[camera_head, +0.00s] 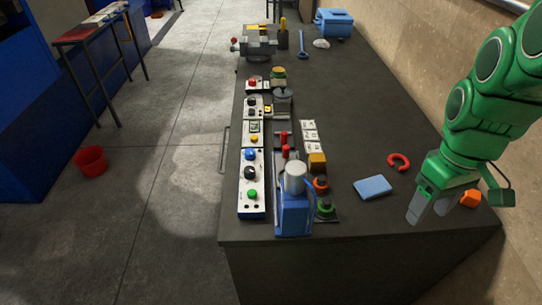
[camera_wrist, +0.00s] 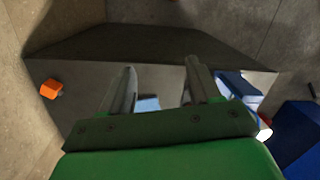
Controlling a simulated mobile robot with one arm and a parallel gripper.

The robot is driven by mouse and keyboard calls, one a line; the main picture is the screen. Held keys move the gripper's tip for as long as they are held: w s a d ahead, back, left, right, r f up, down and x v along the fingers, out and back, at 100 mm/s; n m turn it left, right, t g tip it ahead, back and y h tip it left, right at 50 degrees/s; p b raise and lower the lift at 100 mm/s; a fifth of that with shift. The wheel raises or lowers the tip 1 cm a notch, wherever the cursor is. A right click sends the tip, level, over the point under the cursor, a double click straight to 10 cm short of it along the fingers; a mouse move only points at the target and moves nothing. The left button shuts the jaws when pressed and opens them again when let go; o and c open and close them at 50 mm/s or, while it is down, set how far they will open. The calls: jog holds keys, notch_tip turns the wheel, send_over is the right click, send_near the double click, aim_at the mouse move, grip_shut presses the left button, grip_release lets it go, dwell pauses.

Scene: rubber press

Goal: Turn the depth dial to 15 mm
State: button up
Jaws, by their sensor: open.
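A row of white control panels (camera_head: 252,206) runs along the left side of the dark bench. The nearest panel carries a round black dial (camera_head: 250,172), a blue knob (camera_head: 250,154) and a green button (camera_head: 252,195). Another black dial (camera_head: 250,102) sits on a panel farther back. The markings are too small to read, so I cannot tell which is the depth dial or its setting. My gripper (camera_head: 431,208) is open and empty over the right front of the bench, far right of the panels. Its two fingers (camera_wrist: 160,70) stand apart in the wrist view.
A blue press (camera_head: 293,213) with a grey cylinder stands just right of the nearest panel. A blue pad (camera_head: 373,187), a red ring (camera_head: 399,162) and an orange block (camera_head: 470,198) lie near my gripper. The wall borders the bench's right side.

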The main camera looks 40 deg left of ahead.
jog(key=w+a+n, duration=0.3)
jog(key=a+n, duration=0.2)
jog(key=a, duration=0.6)
jog(key=n, duration=1.2)
send_over(250, 169)
jog(key=shift+t, duration=0.4)
jog(key=f, duration=0.8)
jog(key=shift+w+a+f, duration=0.2)
jog(key=shift+w+f, duration=0.05)
jog(key=shift+s+a+f, duration=0.15)
jog(key=shift+f, duration=0.1)
jog(key=shift+s+d+f, duration=0.1)
jog(key=shift+d+f, duration=0.05)
jog(key=shift+f, duration=1.75)
jog(key=shift+d+f, duration=0.1)
jog(key=shift+f, duration=1.75)
jog(key=c, duration=1)
jog(key=shift+c, duration=0.2)
